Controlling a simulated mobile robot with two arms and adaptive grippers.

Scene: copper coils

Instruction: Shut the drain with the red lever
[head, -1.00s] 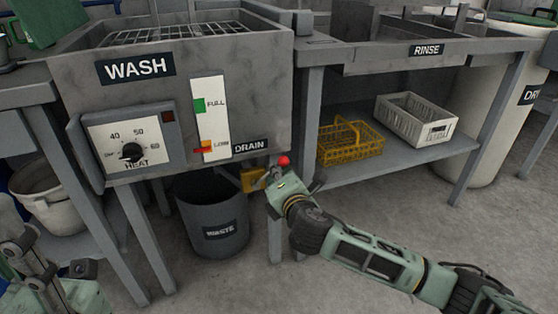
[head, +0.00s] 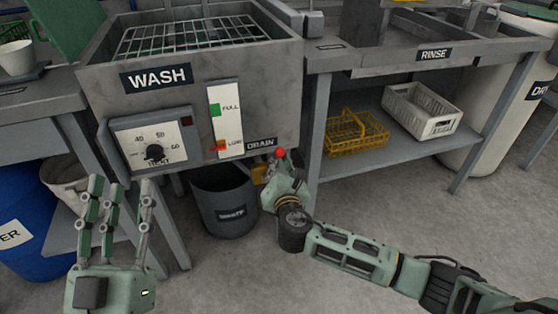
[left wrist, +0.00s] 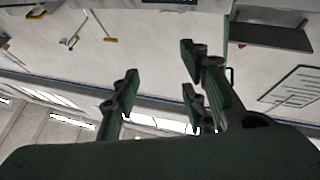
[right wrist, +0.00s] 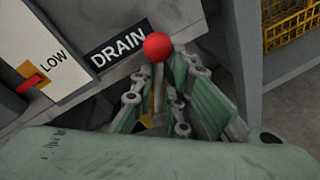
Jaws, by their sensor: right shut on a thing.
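The lever's red ball knob (head: 280,152) is just right of the DRAIN label (head: 261,142), under the wash tank's (head: 150,110) lower right corner. The knob also shows in the right wrist view (right wrist: 158,46), above my fingers. My right gripper (head: 279,170) is at the lever, shut on it below the knob; in the right wrist view its fingers (right wrist: 153,100) lie on both sides of the stem. The fingers hide most of the lever. A yellow part (head: 258,172) shows beside the gripper. My left gripper (head: 118,190) is raised, open and empty, fingers up, in front of the tank.
A grey waste bin (head: 225,205) stands below the tank, left of my right gripper. The rinse table's leg (head: 314,150) is close to its right. A yellow basket (head: 355,133) and a white crate (head: 422,112) sit on the lower shelf.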

